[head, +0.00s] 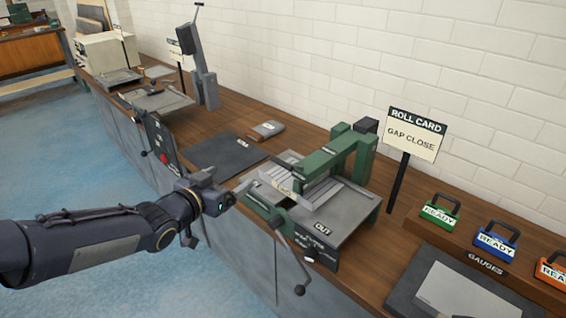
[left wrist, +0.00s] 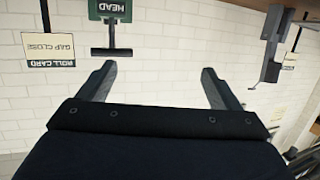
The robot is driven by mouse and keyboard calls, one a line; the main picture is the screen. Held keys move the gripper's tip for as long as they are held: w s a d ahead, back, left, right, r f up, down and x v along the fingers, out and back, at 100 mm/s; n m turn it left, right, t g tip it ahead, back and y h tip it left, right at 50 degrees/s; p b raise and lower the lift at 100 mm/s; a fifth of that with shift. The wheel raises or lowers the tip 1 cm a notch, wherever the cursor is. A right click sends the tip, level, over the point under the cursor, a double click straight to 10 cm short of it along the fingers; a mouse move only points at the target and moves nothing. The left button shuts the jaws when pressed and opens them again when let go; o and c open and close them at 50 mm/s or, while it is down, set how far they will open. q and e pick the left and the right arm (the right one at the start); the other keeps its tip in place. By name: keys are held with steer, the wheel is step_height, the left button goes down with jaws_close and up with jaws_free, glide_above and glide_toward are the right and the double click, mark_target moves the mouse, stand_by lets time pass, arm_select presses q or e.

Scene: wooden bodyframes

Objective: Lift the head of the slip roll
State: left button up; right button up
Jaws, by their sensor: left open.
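The slip roll (head: 352,160) is a green-framed machine with a grey bed on the bench, right of centre in the head view. Pale rolls lie under its green arch, and a plate marked OUT is at its front. In the left wrist view, upside down, a green part marked HEAD (left wrist: 110,10) with a dark T-shaped bar (left wrist: 112,51) shows beyond the fingers. My left gripper (head: 238,196) is just left of the slip roll in the head view. Its two fingers (left wrist: 160,78) are spread, with nothing between them. My right gripper is not in view.
Several coloured READY locks, one green (head: 440,212), stand at right by a grey plate (head: 465,295). A dark mat (head: 228,163) and a lever machine (head: 200,75) are farther left along the bench.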

mark_target(282, 161)
arm_select(q)
steer(key=w+d+m+h, duration=0.1)
steer(key=w+d+h, duration=0.1)
steer(key=d, duration=0.2)
steer(key=w+d+m+h+p, duration=0.1)
steer(key=w+d, duration=0.2)
steer(key=d, duration=0.1)
steer(key=w+d+m+h, duration=0.1)
steer(key=w+d+h, duration=0.1)
steer(key=w+d, duration=0.1)
steer(key=shift+w+d+f+m+h, duration=0.1)
steer(key=shift+d+f+m+h, duration=0.15)
steer(key=shift+d, duration=0.3)
